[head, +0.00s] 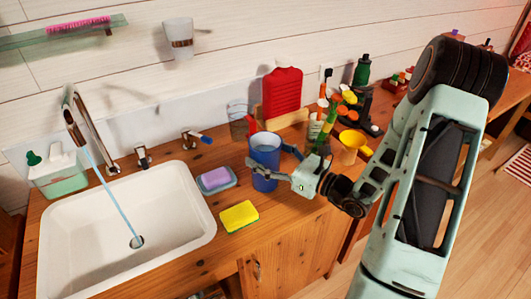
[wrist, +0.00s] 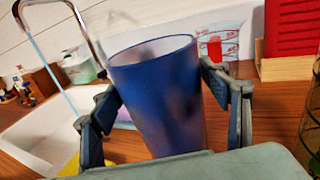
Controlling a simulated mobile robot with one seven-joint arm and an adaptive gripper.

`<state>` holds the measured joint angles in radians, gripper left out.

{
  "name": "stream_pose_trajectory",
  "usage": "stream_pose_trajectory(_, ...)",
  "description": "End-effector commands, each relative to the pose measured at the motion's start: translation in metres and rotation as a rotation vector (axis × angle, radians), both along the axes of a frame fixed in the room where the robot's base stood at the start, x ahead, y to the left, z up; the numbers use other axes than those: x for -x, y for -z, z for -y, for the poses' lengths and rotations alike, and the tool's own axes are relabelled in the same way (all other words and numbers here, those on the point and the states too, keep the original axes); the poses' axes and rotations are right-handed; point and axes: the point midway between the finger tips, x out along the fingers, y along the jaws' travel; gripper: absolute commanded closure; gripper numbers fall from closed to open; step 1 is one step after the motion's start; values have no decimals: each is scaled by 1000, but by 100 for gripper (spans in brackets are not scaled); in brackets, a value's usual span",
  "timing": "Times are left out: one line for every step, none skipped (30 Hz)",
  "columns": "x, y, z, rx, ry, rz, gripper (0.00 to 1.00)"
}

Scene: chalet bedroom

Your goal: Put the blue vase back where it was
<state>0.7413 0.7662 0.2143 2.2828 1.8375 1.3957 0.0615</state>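The blue vase (head: 265,158) is upright on the wooden counter just right of the sponge holder; I cannot tell whether its base touches the wood. It is open-topped and fills the middle of the wrist view (wrist: 158,90). My gripper (head: 272,162) reaches it from the right, with one finger across its near side and the other behind it. The vase's lower end is hidden behind my gripper in the wrist view.
A white sink (head: 130,235) with running tap lies left. A purple sponge in a dish (head: 216,180) and a yellow sponge (head: 239,217) sit close by.

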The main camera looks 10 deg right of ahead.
Motion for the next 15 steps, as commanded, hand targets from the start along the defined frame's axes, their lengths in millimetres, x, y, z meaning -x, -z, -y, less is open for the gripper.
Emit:
stream_pose_trajectory(0, 0, 0, 0, 0, 0, 23)
stream_pose_trajectory(0, 0, 0, 0, 0, 0, 23)
stream_pose_trajectory(0, 0, 0, 0, 0, 0, 23)
stream_pose_trajectory(0, 0, 0, 0, 0, 0, 23)
stream_pose_trajectory(0, 0, 0, 0, 0, 0, 23)
stream_pose_trajectory(0, 0, 0, 0, 0, 0, 23)
stream_pose_trajectory(0, 0, 0, 0, 0, 0, 23)
stream_pose_trajectory(0, 0, 0, 0, 0, 0, 23)
stream_pose_trajectory(0, -1, 0, 0, 0, 0, 23)
stream_pose_trajectory(0, -2, 0, 0, 0, 0, 23)
stream_pose_trajectory(0, -3, 0, 0, 0, 0, 23)
stream_pose_trajectory(0, -6, 0, 0, 0, 0, 23)
stream_pose_trajectory(2, -4, 3, 1, 2, -1, 23)
stream_pose_trajectory(6, -3, 6, 1, 3, -2, 23)
stream_pose_trajectory(10, -2, 11, 1, 5, -2, 23)
